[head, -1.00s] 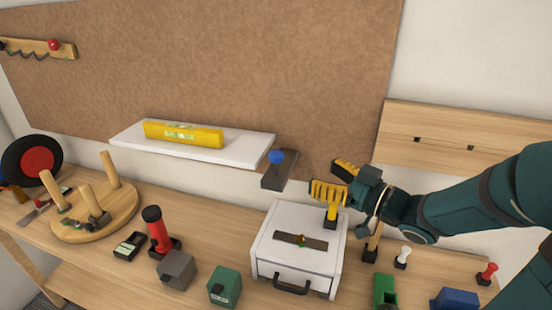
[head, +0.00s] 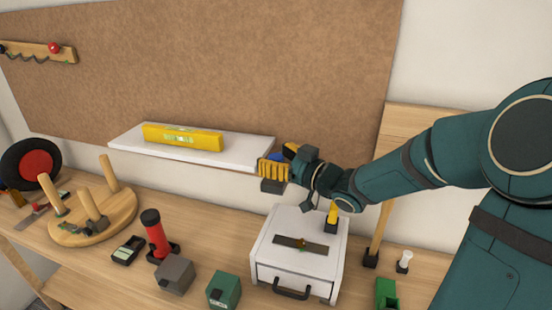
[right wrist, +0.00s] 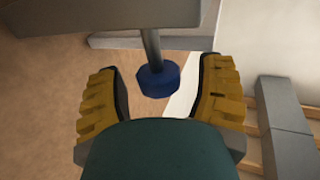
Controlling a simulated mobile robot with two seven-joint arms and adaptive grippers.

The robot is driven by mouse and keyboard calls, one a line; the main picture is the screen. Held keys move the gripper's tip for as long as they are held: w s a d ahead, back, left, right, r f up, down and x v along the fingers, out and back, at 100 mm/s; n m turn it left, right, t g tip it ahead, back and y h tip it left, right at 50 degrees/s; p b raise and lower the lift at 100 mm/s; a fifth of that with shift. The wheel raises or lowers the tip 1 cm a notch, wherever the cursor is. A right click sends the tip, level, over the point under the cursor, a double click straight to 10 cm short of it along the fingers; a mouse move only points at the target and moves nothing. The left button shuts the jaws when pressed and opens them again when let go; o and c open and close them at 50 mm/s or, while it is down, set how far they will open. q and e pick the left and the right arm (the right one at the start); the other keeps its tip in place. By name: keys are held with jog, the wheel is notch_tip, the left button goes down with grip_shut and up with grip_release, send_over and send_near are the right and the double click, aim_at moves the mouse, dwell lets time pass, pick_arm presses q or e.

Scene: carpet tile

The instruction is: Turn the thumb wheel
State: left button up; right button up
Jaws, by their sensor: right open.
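The thumb wheel appears to be the blue round knob (head: 276,157), mostly hidden behind my right gripper's fingers in the head view. In the right wrist view the blue knob (right wrist: 158,83) sits on a grey stem below a grey bracket (right wrist: 110,12). The dark bracket (head: 272,186) shows just under the fingers in the head view. My right gripper (head: 279,161) is open. Its two yellow fingers (right wrist: 160,85) stand on either side of the knob, with gaps on both sides in the wrist view. My left gripper is not in view.
A white shelf (head: 125,143) with a yellow level (head: 182,138) is close left of my right gripper. Below stands a white drawer box (head: 262,248) with a yellow-handled tool (head: 333,213). A red flashlight (head: 156,235) and small boxes stand on the bench.

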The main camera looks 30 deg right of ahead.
jog(key=c, duration=1.1)
jog(key=shift+c, duration=0.2)
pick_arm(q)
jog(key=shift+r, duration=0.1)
pick_arm(e)
jog(key=n+g+y+p, duration=0.1)
jog(key=n+y+p, duration=0.1)
jog(key=y, duration=0.1)
jog(key=n+g+y+p, duration=0.2)
jog(key=p, duration=0.1)
jog(key=shift+r+y, duration=0.1)
jog(key=shift+y, duration=0.3)
jog(key=n+g+y+p, duration=0.1)
jog(key=n+g+y, duration=0.1)
jog(key=shift+g+p, duration=0.3)
jog(key=shift+p, duration=0.05)
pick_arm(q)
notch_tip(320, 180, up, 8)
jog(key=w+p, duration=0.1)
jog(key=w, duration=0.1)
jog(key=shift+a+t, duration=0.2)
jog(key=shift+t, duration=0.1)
pick_arm(e)
jog(key=shift+n+g+y, duration=1.1)
jog(key=shift+n+g, duration=0.2)
jog(key=shift+g, duration=0.2)
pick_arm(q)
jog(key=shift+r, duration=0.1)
